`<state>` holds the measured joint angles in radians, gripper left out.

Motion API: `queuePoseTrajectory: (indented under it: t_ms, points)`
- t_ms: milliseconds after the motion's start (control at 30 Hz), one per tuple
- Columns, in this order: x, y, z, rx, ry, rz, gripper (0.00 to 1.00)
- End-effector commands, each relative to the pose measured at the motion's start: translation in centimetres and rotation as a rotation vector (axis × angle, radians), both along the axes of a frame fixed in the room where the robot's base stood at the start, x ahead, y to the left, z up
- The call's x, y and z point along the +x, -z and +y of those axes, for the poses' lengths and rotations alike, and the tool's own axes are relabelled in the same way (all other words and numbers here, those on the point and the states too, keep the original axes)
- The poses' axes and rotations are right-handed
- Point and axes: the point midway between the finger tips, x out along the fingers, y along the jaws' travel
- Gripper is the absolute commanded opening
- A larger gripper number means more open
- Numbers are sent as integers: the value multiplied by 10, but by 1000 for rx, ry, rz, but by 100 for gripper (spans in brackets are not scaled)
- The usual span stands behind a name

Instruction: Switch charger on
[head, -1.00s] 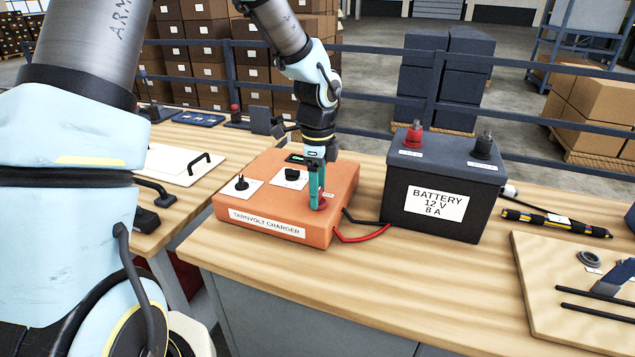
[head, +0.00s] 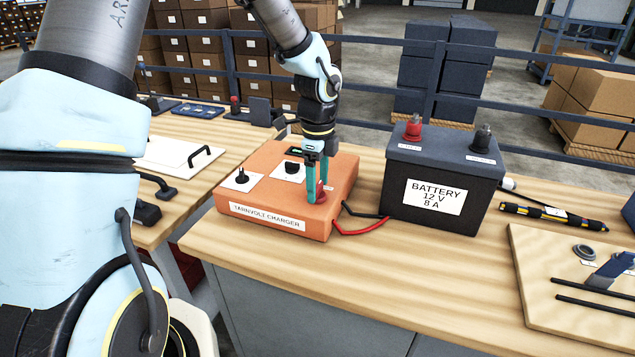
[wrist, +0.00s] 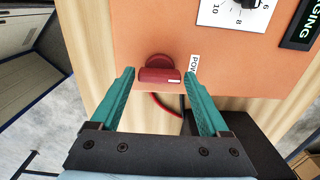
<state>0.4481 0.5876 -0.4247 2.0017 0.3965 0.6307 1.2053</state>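The orange charger (head: 265,197), labelled TARNVOLT CHARGER, stands on the wooden bench. Its red rotary knob (wrist: 158,75) sits near the front right corner of the top, with a white mark at the knob's right end in the wrist view. A partly hidden label beside it begins "POW". My gripper (head: 317,195) is open above the charger, its teal fingers pointing down on either side of the red knob. In the wrist view a gap shows between each finger and the knob. A dark display (wrist: 300,28) shows green letters ending "GING".
Two black knobs (head: 241,176) (head: 292,167) stand on the charger's top. A dark battery (head: 445,170) stands to the right, with red and black cables between it and the charger. A pen-like tool (head: 545,213) and a wooden board (head: 550,270) lie farther right. The bench front is clear.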

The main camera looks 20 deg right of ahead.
Motion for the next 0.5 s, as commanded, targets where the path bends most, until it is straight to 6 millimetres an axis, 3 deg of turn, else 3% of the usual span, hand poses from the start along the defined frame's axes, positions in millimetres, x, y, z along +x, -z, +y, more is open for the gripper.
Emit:
queuePoseTrajectory:
  t_ms: [133,500]
  points:
    - [0,0,0,1,-2,1,96]
    - [1,-10,0,-1,-5,-2,96]
